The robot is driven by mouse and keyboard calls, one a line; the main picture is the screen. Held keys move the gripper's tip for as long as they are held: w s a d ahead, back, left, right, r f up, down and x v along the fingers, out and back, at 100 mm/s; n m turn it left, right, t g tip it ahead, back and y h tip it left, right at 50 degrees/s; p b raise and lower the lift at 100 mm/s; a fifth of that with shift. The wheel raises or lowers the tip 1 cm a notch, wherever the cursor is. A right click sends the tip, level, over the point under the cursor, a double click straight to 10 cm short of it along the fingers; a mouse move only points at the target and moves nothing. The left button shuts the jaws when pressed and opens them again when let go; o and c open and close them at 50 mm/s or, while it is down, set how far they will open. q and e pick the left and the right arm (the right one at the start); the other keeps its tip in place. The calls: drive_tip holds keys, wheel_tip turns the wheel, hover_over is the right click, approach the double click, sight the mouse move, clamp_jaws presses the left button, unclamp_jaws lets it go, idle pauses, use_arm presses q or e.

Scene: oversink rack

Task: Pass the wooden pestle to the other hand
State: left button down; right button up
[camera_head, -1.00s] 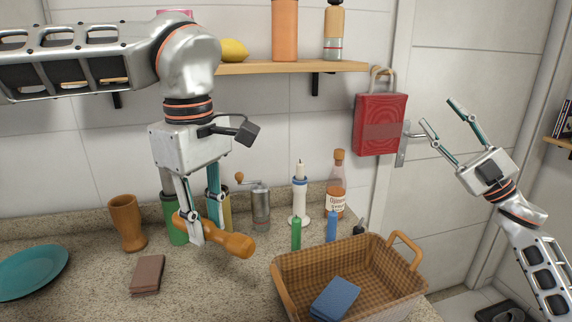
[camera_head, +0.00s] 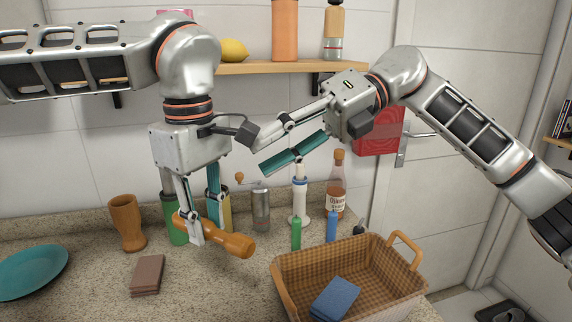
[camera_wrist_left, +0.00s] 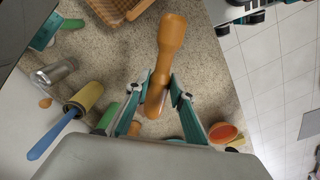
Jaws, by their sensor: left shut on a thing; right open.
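The wooden pestle (camera_head: 231,243) is orange-brown, with a thick rounded end to the right. My left gripper (camera_head: 207,222) is shut on it and holds it above the counter, tilted down to the right. In the left wrist view the pestle (camera_wrist_left: 171,45) sticks out from between the left fingers (camera_wrist_left: 158,95). My right gripper (camera_head: 262,158) is open and empty, above and to the right of the pestle, apart from it, with its fingers pointing left. A right finger also shows at the upper left of the left wrist view.
A wicker basket (camera_head: 284,284) with a blue cloth (camera_head: 336,298) stands at the right. Behind are a pepper mill (camera_head: 261,207), a candle holder (camera_head: 300,205) and a syrup bottle (camera_head: 337,185). A shelf (camera_head: 290,67) is above.

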sight(243, 235)
drive_tip(key=s+a+f+h, duration=0.1)
drive_tip(key=f+h, duration=0.1)
drive_tip(key=f, duration=0.1)
drive_tip(key=s+a+f+n+t+h, duration=0.1)
drive_tip(key=a+f, duration=0.1)
drive_tip(key=f, duration=0.2)
drive_tip(key=s+a+f+h, duration=0.2)
drive_tip(key=f, duration=0.2)
drive_tip(key=shift+s+f+n+h, duration=0.1)
drive_tip(key=shift+f+n+h, duration=0.1)
drive_tip(key=shift+n+h, duration=0.1)
drive_tip(key=shift+d, duration=0.1)
clamp_jaws()
use_arm(q)
drive_tip(key=c, duration=1.7)
unclamp_jaws()
